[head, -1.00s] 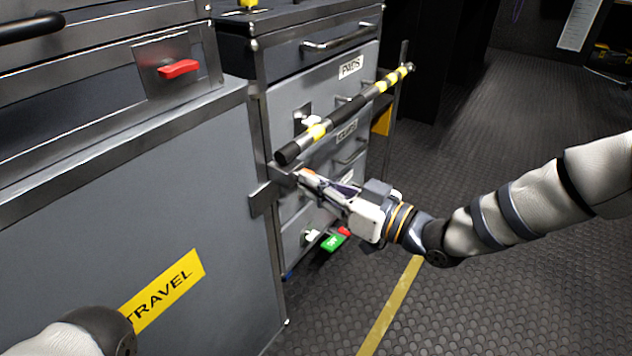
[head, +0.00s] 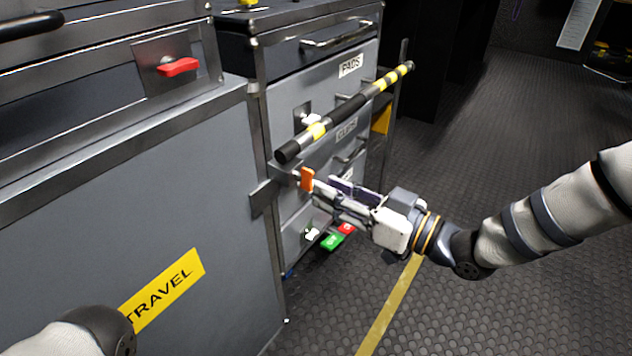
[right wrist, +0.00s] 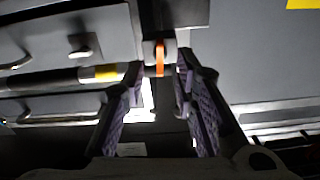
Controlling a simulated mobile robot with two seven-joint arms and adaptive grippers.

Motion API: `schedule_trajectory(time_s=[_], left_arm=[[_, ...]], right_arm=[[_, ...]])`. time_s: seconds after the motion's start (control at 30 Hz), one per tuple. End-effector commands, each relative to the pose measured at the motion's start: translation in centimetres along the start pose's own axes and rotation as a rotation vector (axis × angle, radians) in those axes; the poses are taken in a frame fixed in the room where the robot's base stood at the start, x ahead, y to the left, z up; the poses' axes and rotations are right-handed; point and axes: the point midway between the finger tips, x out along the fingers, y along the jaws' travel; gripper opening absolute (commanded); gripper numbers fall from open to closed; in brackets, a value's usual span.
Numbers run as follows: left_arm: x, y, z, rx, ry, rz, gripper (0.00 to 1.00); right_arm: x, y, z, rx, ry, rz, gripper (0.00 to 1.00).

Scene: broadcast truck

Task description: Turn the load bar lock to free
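The load bar lock shows as an orange lever (head: 307,179) on a metal bracket at the near end of the drawer unit, just below the near end of the striped load bar (head: 350,108). The lever stands about upright. My right gripper (head: 326,188) is just right of the lever, its fingertips pointing at it. In the right wrist view the orange lever (right wrist: 160,57) lies ahead, in line with the gap between the two spread fingers (right wrist: 159,82). The gripper is open and empty, apparently a little short of the lever. My left gripper is out of view.
A grey cabinet with a yellow TRAVEL label (head: 163,290) and red latch (head: 178,67) stands at left. The labelled drawers (head: 290,98) are behind the bar. Green (head: 332,242) and red tags hang below the gripper. The floor (head: 500,310) at right is clear.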

Motion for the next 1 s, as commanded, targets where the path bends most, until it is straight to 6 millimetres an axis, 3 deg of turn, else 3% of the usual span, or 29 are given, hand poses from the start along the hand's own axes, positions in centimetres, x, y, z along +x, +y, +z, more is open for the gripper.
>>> schedule_trajectory(time_s=[0.1, 0.3, 0.83, 0.93, 1.0], left_arm=[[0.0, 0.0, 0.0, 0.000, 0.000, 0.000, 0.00], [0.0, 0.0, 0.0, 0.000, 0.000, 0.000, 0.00], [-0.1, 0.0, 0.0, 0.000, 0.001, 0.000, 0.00], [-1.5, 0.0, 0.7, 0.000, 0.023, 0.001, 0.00], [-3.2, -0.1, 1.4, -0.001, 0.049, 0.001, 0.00]], right_arm=[[-3.3, 0.1, -0.1, 0.001, 0.001, 0.002, 0.27], [-7.0, 0.0, -0.1, 0.000, 0.001, 0.000, 0.27], [-7.7, -0.1, -0.2, -0.001, 0.002, -0.002, 0.27], [-7.8, -0.4, -2.9, -0.018, 0.014, -0.003, 0.27], [-7.8, -0.8, -6.3, -0.038, 0.029, -0.004, 0.27]])
